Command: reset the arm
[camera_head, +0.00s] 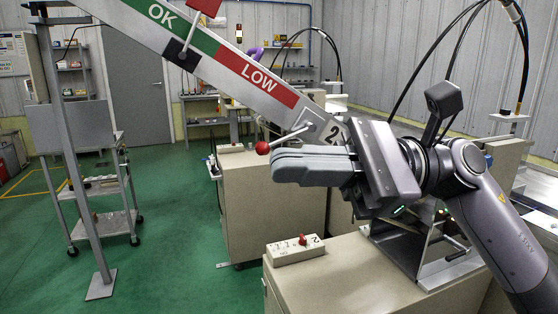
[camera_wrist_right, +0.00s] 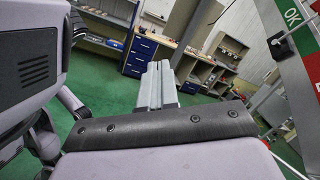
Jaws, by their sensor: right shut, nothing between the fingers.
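My right arm (camera_head: 495,230) comes in from the lower right in the head view. Its right gripper (camera_head: 283,166) points left, with its grey fingers shut together and nothing between them. The fingers also show shut in the right wrist view (camera_wrist_right: 156,72). The fingertips appear just below and right of a red ball knob (camera_head: 262,147) on a metal lever; I cannot tell if they touch it. The sloping beam (camera_head: 225,62), marked OK and LOW, passes above and behind the gripper. My left gripper is not in view.
A beige cabinet (camera_head: 330,285) stands below the gripper, with a small switch box (camera_head: 295,249) with a red knob on top. A metal bracket (camera_head: 425,255) sits under the wrist. A trolley (camera_head: 100,190) stands at the left. Green floor (camera_head: 175,240) is open between.

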